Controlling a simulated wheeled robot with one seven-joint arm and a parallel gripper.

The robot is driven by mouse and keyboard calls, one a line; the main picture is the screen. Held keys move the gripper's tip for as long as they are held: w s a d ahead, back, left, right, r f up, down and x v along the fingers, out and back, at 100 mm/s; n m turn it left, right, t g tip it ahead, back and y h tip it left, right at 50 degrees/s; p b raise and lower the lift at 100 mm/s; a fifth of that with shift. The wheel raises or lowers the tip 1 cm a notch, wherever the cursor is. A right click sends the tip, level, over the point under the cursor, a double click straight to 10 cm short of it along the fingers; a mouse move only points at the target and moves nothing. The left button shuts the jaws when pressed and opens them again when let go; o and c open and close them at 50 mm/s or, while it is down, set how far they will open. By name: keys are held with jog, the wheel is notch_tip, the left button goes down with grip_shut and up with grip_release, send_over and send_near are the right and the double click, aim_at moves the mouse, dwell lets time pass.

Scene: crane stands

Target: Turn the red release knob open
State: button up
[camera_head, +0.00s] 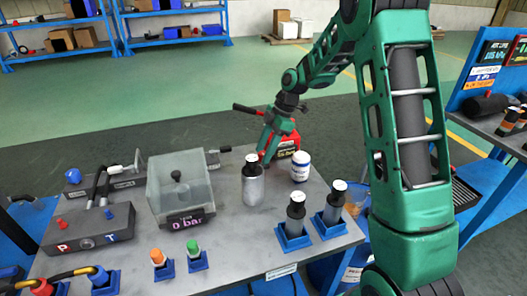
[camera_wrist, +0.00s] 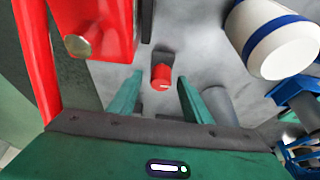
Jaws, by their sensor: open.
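The red release knob (camera_wrist: 160,77) shows in the wrist view, with a small white mark on its face and a dark mount behind it. My gripper (camera_wrist: 159,84) is open, with one green finger to the left of the knob and one to the right. Gaps show between the knob and both fingers in this view; I cannot tell how deep the fingers reach. In the head view my gripper (camera_head: 268,148) points down at the back of the grey table, beside a red unit (camera_head: 288,146). The knob is not clearly visible there.
A white bottle (camera_head: 300,167) and a grey bottle (camera_head: 252,186) stand close to my gripper. Cylinders (camera_head: 294,216) stand in blue holders at the front right. A clear box (camera_head: 180,185) over a "0 bar" display and a grey P/T block (camera_head: 88,232) are at left.

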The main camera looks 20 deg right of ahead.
jog(key=c, duration=1.1)
